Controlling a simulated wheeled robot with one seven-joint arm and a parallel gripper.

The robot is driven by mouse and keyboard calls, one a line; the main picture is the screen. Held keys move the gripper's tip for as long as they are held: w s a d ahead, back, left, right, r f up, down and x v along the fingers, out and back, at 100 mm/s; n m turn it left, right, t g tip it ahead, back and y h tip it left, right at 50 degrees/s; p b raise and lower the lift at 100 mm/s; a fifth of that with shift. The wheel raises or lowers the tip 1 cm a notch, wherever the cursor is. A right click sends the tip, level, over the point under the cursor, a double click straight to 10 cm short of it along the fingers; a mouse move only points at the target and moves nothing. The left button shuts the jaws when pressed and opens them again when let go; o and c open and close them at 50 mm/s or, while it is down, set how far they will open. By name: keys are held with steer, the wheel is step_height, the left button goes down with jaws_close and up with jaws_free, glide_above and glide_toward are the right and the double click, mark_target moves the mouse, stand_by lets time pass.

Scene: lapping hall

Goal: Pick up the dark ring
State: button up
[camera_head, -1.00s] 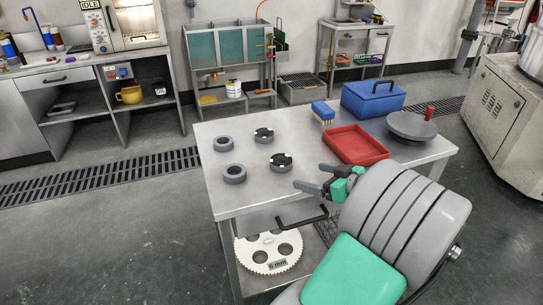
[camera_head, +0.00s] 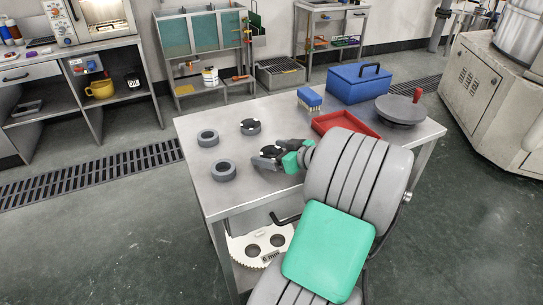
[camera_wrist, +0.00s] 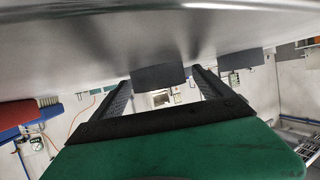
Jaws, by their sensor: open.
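Several thick grey rings stand on the steel table. Two are plain, one at the left (camera_head: 208,138) and one at the front (camera_head: 224,170). Two have a darker top with white marks: one at the back (camera_head: 250,127), and one at my gripper (camera_head: 266,158), partly hidden by the fingers. Which one is meant by the dark ring is not clear. In the wrist view a dark ring (camera_wrist: 158,77) shows between my open fingertips, with a gap on each side. Another ring (camera_wrist: 253,58) is to its right. My gripper is low, almost level with the tabletop.
On the steel table (camera_head: 205,190) a red tray (camera_head: 345,122), a brush (camera_head: 309,98), a blue box (camera_head: 360,82) and a round grey plate with a red knob (camera_head: 400,109) stand right of the rings. The table's front left corner is bare.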

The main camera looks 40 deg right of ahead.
steer(key=c, duration=1.5)
steer(key=shift+c, duration=0.8)
steer(key=shift+r, duration=0.1)
